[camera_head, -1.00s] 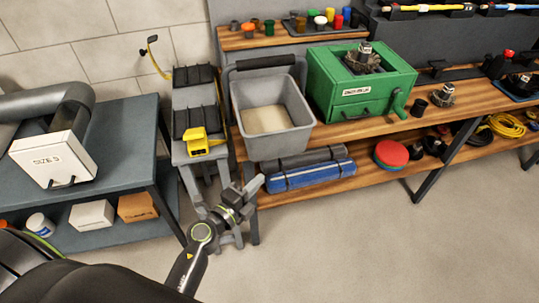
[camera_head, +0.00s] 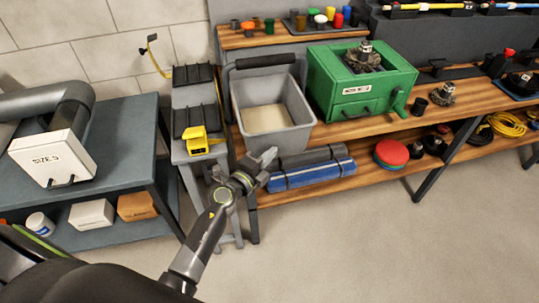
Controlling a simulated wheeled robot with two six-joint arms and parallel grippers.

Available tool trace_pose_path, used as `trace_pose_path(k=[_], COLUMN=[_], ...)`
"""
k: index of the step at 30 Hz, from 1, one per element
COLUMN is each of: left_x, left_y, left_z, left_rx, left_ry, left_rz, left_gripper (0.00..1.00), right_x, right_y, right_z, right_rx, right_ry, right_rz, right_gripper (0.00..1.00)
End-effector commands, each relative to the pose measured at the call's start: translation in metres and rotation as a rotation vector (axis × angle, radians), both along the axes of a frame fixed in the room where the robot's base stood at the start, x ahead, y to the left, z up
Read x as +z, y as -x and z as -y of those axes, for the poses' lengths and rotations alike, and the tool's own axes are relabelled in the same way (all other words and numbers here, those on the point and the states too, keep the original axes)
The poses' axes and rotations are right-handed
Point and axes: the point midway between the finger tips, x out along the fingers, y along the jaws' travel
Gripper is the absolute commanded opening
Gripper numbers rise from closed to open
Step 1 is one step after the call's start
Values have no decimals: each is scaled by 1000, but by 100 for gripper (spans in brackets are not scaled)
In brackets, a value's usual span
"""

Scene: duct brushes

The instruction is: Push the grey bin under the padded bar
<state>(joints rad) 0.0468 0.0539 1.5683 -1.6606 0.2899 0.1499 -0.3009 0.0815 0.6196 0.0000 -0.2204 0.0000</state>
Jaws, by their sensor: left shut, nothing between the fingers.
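The grey bin (camera_head: 275,143) stands on the left end of the wooden bench, open at the top, with pale material on its floor. The black padded bar (camera_head: 265,62) runs across just behind and above the bin's back rim. My left gripper (camera_head: 272,158) is shut and empty. In the picture its tip lies just below the bin's front wall; whether it touches the bin I cannot tell. My right gripper is not in view.
A green box machine (camera_head: 360,85) stands close to the bin's right. A grey stand with a yellow pedal (camera_head: 198,141) is on its left. Blue and grey rolls (camera_head: 310,173) lie on the shelf below. The floor in front (camera_head: 370,240) is clear.

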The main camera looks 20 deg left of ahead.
Motion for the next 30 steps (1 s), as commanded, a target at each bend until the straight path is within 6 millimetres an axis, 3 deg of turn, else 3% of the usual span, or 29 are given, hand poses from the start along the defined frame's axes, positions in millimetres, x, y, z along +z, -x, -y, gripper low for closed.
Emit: trace_pose_path(k=[5,16,30], left_x=[0,-1,0], left_y=[-9,-69,-75], left_z=[-5,-37,-40], left_rx=[-1,0,0], left_ry=[-1,-2,0], left_rz=[0,1,0], left_gripper=[0,0,0], right_x=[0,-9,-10], right_y=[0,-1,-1], right_z=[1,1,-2], right_rx=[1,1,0], right_ry=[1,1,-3], right_rz=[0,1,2], right_gripper=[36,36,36])
